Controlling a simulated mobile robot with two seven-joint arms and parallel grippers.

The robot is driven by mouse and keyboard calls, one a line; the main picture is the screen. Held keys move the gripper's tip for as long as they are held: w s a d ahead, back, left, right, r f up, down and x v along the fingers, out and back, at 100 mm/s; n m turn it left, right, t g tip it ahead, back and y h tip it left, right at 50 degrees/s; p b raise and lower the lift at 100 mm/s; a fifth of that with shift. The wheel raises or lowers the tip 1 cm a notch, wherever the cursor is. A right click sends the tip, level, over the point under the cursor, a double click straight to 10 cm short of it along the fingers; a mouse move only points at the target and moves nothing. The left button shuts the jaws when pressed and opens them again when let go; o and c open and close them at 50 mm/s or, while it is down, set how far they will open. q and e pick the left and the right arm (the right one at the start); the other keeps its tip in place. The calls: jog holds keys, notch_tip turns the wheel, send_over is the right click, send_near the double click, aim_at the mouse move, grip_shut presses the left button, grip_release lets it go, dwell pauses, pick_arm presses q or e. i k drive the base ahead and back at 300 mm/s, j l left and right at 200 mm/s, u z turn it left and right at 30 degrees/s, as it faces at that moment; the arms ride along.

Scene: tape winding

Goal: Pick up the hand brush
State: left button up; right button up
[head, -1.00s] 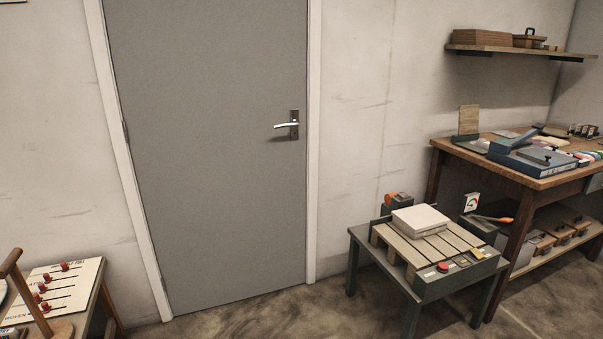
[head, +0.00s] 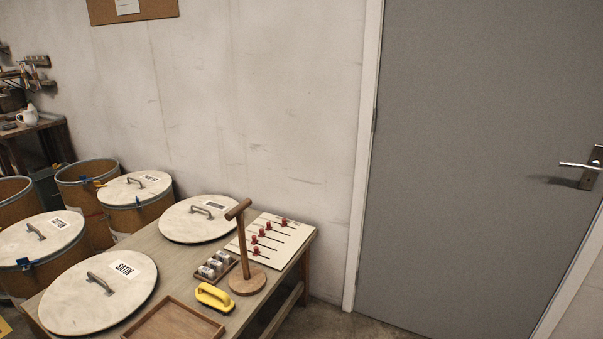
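A yellow object with a looped handle (head: 213,297) lies on the wooden table in the lower middle of the head view. It may be the hand brush, but its underside is hidden and I cannot tell for sure. It lies just above the right part of an empty wooden tray (head: 172,325) and below a small rack of light rolls (head: 216,264). Neither of my grippers is in view.
The table (head: 150,250) also holds round lids (head: 100,292), a wooden T-shaped stand (head: 246,250) and a white board with red pegs (head: 270,240). Several drums (head: 136,205) stand to the left. A grey door (head: 470,170) is at right.

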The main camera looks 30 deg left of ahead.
aim_at(206, 294)
jog(key=i+u, duration=0.15)
jog(key=u, duration=0.3)
jog(key=i+u, duration=0.15)
jog(key=u, duration=0.35)
jog(key=i+u, duration=0.15)
jog(key=u, duration=0.3)
jog(key=i+u, duration=0.25)
jog(key=u, duration=0.25)
jog(key=i+l+u, duration=0.15)
jog(key=u, duration=0.3)
jog(key=i+l+u, duration=0.2)
jog(key=u, duration=0.3)
jog(key=i, duration=0.05)
